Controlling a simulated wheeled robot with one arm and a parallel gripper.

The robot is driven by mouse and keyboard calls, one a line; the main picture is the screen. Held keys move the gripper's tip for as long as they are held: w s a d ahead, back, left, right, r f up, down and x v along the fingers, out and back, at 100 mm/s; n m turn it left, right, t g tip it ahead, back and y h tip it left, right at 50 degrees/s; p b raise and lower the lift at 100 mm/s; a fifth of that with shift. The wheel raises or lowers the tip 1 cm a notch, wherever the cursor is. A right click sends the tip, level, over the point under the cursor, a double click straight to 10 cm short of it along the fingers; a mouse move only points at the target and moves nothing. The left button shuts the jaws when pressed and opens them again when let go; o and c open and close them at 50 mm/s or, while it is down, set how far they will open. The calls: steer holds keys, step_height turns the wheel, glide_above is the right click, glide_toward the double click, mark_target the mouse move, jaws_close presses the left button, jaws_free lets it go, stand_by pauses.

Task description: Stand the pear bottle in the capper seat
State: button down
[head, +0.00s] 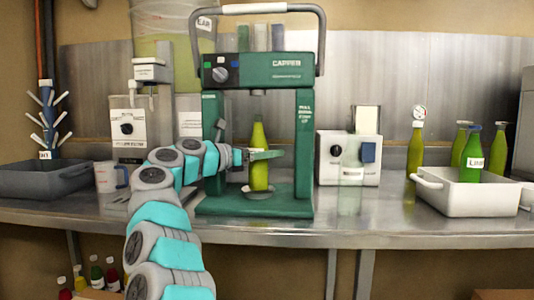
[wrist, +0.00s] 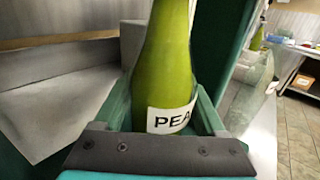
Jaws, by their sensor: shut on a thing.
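The yellow-green pear bottle (head: 259,160) stands upright inside the green capper (head: 268,66), between its two posts. In the wrist view the bottle (wrist: 168,60) shows its white label with the letters "PEA". My gripper (head: 263,155) reaches in from the left and is shut around the bottle's body. The gripper's fingers (wrist: 165,110) lie on both sides of the bottle in the wrist view. The round capper seat (head: 258,191) is directly under the bottle. Whether the bottle's base touches the seat I cannot tell.
A white machine (head: 348,158) stands right of the capper. A white crate (head: 457,197) at the right holds a green bottle (head: 472,160), with yellow-green bottles around it. A grey tub (head: 45,180), a bottle tree (head: 48,120) and a clear jug (head: 108,177) are at the left.

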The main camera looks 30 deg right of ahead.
steer(key=shift+w+a+f+b, duration=0.1)
steer(key=shift+a+f+b, duration=0.05)
steer(key=shift+f+b, duration=0.4)
stand_by(0.8)
steer(key=shift+r, duration=0.1)
jaws_free()
steer(key=shift+a, duration=0.1)
